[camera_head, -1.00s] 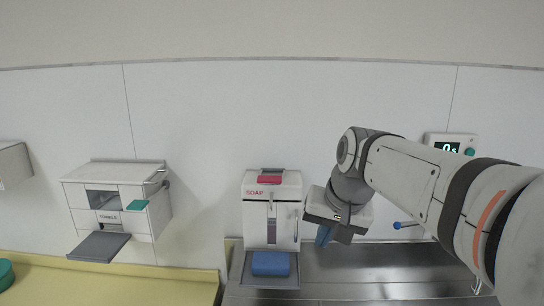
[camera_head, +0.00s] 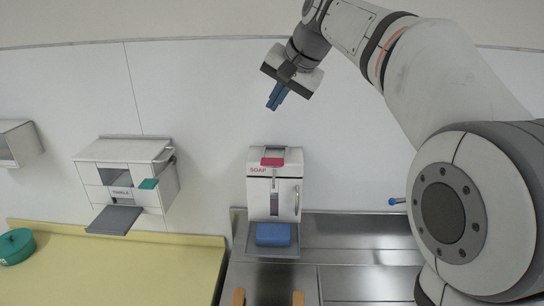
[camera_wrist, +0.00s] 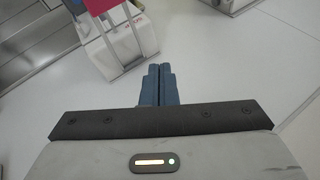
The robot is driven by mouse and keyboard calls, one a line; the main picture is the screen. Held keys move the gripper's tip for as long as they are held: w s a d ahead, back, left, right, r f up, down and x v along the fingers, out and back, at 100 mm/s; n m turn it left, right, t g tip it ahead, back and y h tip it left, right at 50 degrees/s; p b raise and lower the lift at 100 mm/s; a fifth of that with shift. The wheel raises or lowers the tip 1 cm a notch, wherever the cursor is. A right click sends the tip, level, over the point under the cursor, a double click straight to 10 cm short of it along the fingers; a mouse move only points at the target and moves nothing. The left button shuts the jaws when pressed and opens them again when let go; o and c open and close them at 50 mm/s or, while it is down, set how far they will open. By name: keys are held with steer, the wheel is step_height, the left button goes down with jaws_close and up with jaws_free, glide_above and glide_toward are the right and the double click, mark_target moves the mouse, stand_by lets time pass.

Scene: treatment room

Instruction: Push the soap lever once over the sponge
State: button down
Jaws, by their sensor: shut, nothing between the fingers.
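The white soap dispenser (camera_head: 284,198) is on the wall in the head view, with a red lever pad (camera_head: 272,162) at its top. The blue sponge (camera_head: 273,234) lies on the dispenser's grey tray (camera_head: 272,253), below the body. My gripper (camera_head: 275,102) is above the dispenser with its blue fingers pointing down, apart from the lever. The fingers are together and empty. In the wrist view the shut fingers (camera_wrist: 158,84) show, with the dispenser (camera_wrist: 120,48) at upper left and part of its red pad (camera_wrist: 101,4) cut off by the top edge. The sponge is not visible there.
A white towel dispenser (camera_head: 108,151) with a green pad and grey tray is on the wall at left. A yellow counter (camera_head: 130,265) holds a green round container (camera_head: 16,246). The steel counter (camera_head: 350,236) is at right, with a blue-tipped handle (camera_head: 397,201) above it.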

mark_target(275, 159)
step_height(275, 159, down, 8)
steer(key=s+b, duration=0.2)
steer(key=b, duration=0.6)
steer(key=shift+f, duration=0.25)
steer(key=shift+s, duration=0.1)
stand_by(1.3)
steer(key=shift+b, duration=0.3)
steer(key=shift+s+f, duration=0.15)
steer(key=shift+f, duration=0.2)
steer(key=shift+s+f+b, duration=0.2)
steer(key=shift+f+b, duration=0.55)
steer(key=shift+f, duration=0.05)
steer(key=shift+s+f+b, duration=0.15)
steer(key=shift+f+b, duration=0.6)
stand_by(1.1)
steer(key=shift+r, duration=0.15)
stand_by(0.5)
steer(key=shift+w+r+p, duration=0.25)
steer(key=shift+r+p, duration=0.65)
steer(key=shift+p, duration=0.15)
steer(key=shift+w+r+p, duration=0.2)
steer(key=shift+r+p, duration=0.7)
steer(key=shift+p, duration=0.15)
steer(key=shift+r, duration=0.1)
